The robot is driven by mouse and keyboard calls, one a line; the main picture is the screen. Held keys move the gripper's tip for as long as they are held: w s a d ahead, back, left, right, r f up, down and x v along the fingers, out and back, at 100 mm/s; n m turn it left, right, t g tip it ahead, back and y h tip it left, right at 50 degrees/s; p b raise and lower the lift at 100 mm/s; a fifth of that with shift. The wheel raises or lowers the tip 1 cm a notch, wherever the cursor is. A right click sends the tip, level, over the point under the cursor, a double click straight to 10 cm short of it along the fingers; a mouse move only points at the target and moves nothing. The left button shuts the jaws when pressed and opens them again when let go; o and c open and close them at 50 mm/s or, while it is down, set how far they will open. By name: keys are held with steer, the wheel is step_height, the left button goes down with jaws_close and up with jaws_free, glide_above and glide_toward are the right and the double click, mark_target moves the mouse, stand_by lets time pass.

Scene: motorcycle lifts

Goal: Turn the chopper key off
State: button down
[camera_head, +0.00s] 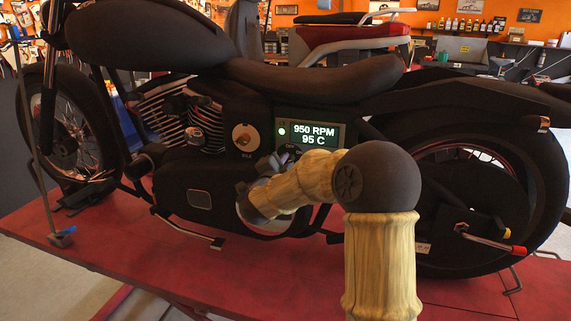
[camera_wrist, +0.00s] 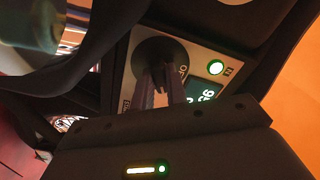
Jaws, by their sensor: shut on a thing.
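The dark chopper (camera_head: 200,100) stands on a red lift. On its side is a panel with a lit display (camera_head: 318,134) reading 950 RPM and 95 C, and a green light (camera_head: 282,131) that is lit. In the wrist view, the round black key switch (camera_wrist: 160,55) sits on the panel, with an OFF mark beside it. My gripper (camera_wrist: 161,82) is at this switch, its fingers shut on the key there. The key is mostly hidden between the fingers, so its angle is unclear. The green light also shows in the wrist view (camera_wrist: 216,67).
A round pale knob (camera_head: 242,138) is left of the display. The red lift deck (camera_head: 130,250) runs under the bike. A lever with a red grip (camera_head: 490,243) sticks out by the rear wheel. My arm covers the lower middle of the bike.

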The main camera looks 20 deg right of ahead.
steer(key=shift+n, duration=0.4)
steer(key=n+p, duration=0.1)
steer(key=n, duration=0.4)
steer(key=n+p, duration=0.2)
steer(key=n, duration=0.4)
stand_by(0.4)
steer(key=c, duration=1.4)
jaws_free()
